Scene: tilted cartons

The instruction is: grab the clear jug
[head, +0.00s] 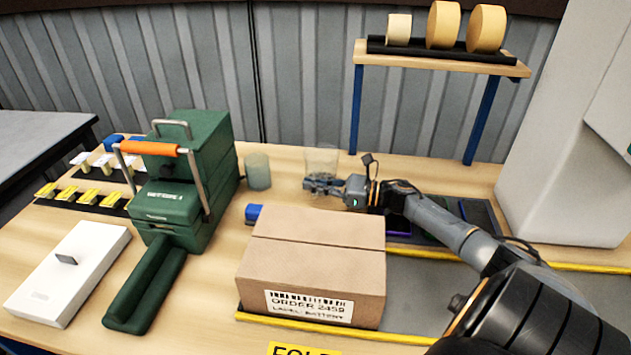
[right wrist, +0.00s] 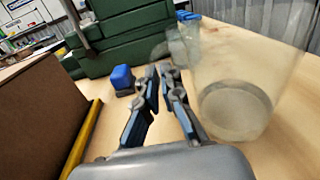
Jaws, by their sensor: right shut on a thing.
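The clear jug (head: 321,158) is a see-through vessel behind the brown carton in the head view. In the right wrist view the jug (right wrist: 238,85) stands upright just right of my fingers, with its round base showing. My right gripper (head: 312,185) reaches in from the right, low at the jug's near side. In the right wrist view the right gripper (right wrist: 160,73) has its fingers close together, shut on the jug at its left side, where a faint handle-like part shows. The exact contact is hard to see through the clear wall. My left gripper is not in view.
A brown carton (head: 311,258) stands close in front of my right gripper. A small blue item (head: 254,213) and a grey-green cup (head: 257,171) are left of the jug. A green machine (head: 185,180) stands further left. A shelf (head: 440,60) with tape rolls is behind, right.

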